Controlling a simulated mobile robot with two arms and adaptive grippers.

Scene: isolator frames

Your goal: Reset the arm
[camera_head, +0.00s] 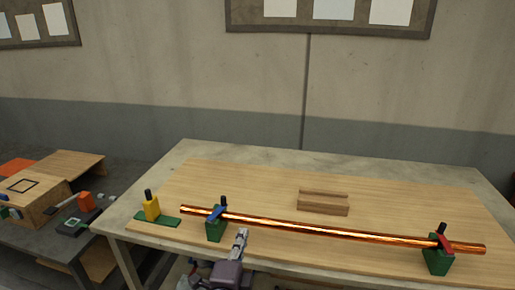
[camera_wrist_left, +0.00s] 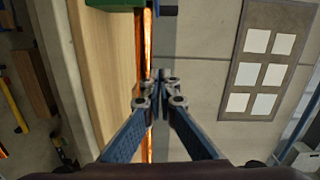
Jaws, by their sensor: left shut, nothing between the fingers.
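My left gripper (camera_head: 242,234) rises from the bottom edge in the head view, in front of the copper rod. In the left wrist view its fingers (camera_wrist_left: 159,77) meet at the tips, shut and empty. The copper rod (camera_head: 320,229) lies across a green stand with a blue clamp (camera_head: 215,231) on the left and a green stand with a red clamp (camera_head: 438,262) on the right. The rod also shows behind the fingers in the left wrist view (camera_wrist_left: 143,45). Whether the fingers touch the rod cannot be told. My right gripper is not in view.
A wooden block (camera_head: 322,208) with a groove lies behind the rod on the wooden board (camera_head: 270,183). A yellow block on a green base (camera_head: 152,209) stands at the board's left. A cluttered side table (camera_head: 48,234) is farther left. The board's back area is mostly clear.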

